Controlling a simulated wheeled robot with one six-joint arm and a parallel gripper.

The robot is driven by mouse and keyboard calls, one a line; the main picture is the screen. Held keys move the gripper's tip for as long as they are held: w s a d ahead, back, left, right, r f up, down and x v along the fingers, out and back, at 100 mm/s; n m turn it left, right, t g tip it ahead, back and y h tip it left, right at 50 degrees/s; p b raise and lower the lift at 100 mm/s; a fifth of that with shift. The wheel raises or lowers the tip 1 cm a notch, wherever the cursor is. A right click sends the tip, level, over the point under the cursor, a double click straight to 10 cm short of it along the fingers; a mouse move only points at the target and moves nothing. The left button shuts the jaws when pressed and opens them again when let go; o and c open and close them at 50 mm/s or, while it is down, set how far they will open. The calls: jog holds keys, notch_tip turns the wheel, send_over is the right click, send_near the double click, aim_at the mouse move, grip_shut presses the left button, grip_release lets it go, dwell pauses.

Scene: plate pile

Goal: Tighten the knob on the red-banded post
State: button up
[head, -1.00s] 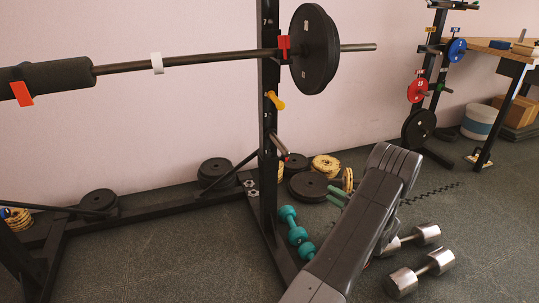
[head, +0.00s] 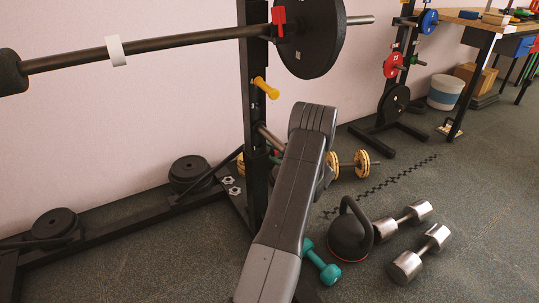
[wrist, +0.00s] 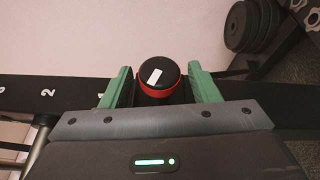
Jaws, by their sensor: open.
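In the wrist view a round black knob (wrist: 153,66) with a white mark on its face sits between the green fingers of my gripper (wrist: 160,80). A red band (wrist: 160,93) runs around it just below the face. The fingers are open, one on each side. A narrow gap shows on the left; the right finger is very close, and I cannot tell if it touches. A dark bar with a white number 2 (wrist: 48,93) passes behind. My gripper is outside the head view, and I cannot pick out the red-banded knob there.
In the head view a barbell (head: 170,41) rests on a black rack upright (head: 253,125) with a yellow handle (head: 265,88). A grey bench (head: 291,190) leans in front. A kettlebell (head: 349,236), chrome dumbbells (head: 420,254) and a teal dumbbell (head: 320,262) lie on the floor.

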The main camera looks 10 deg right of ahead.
jog(key=shift+x, duration=1.25)
jog(key=shift+w+d, duration=0.1)
jog(key=shift+d, duration=0.05)
jog(key=shift+c, duration=0.2)
jog(key=c, duration=0.9)
jog(key=shift+r, duration=0.1)
